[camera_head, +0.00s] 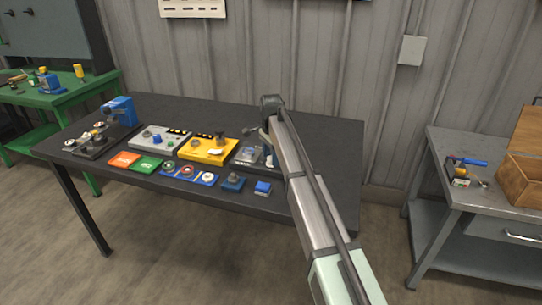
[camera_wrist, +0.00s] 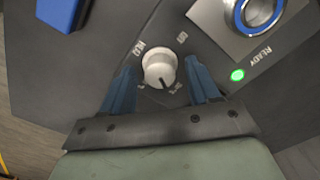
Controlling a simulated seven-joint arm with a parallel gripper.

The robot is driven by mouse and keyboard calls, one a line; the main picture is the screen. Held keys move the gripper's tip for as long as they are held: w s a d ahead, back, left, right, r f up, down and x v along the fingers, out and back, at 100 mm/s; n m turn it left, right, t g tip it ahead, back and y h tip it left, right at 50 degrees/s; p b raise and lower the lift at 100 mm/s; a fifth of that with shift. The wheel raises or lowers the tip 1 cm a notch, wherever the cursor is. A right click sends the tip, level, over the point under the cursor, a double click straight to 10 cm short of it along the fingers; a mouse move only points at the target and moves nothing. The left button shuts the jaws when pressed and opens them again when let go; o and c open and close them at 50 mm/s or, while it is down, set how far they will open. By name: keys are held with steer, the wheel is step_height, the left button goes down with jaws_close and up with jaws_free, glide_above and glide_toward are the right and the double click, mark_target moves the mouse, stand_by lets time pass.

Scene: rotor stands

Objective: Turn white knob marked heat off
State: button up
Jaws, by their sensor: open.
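In the wrist view a round white knob (camera_wrist: 158,66) stands on a dark panel (camera_wrist: 110,60). A dark pointer mark on the knob faces the bottom of the picture. Small white labels ring the knob; they are tilted and hard to read, and one at the upper right looks like OFF. My gripper (camera_wrist: 159,70) is open, with one blue finger on each side of the knob. I cannot tell whether either finger touches it. In the head view my arm reaches to the right part of the dark table, and the knob cannot be made out clearly.
A metal-ringed blue button (camera_wrist: 258,12) and a lit green lamp (camera_wrist: 237,75) marked READY sit right of the knob. A blue block (camera_wrist: 62,12) is at upper left. The dark table (camera_head: 215,200) also holds a yellow box (camera_head: 203,154) and a grey box (camera_head: 155,143).

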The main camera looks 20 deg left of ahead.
steer(key=c, duration=1)
steer(key=shift+c, duration=0.2)
steer(key=shift+n, duration=0.3)
steer(key=n, duration=1.1)
steer(key=shift+n, duration=0.4)
steer(key=n, duration=0.6)
steer(key=shift+d, duration=0.1)
steer(key=n, duration=0.5)
steer(key=shift+n, duration=0.3)
